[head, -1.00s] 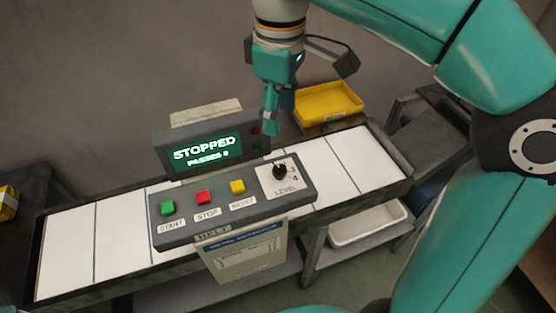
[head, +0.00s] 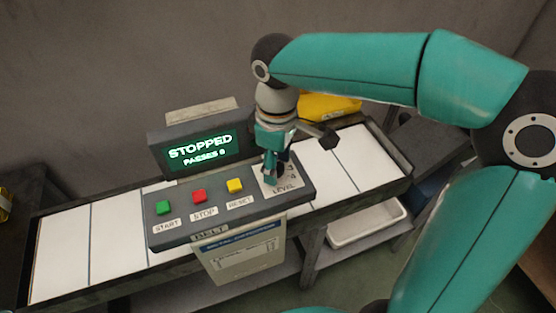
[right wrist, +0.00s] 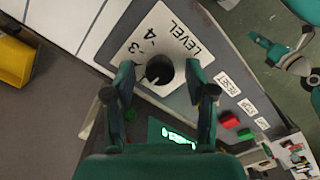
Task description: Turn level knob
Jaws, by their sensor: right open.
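The level knob is a round black knob (right wrist: 159,70) on a white plate marked LEVEL, with the numbers 3 and 4 showing, in the right wrist view. In the head view the gripper hides the knob, and only part of its LEVEL plate (head: 285,188) shows. My right gripper (head: 271,177) points down over the knob. In the right wrist view my right gripper (right wrist: 160,78) is open, with one finger on each side of the knob. I cannot tell whether the fingers touch it.
The grey panel also carries green START (head: 163,207), red STOP (head: 199,196) and yellow RESET (head: 235,185) buttons. Behind it a display (head: 200,150) reads STOPPED, PASSES 0. The white-slatted conveyor (head: 350,155) runs underneath. A yellow bin (head: 330,107) stands behind.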

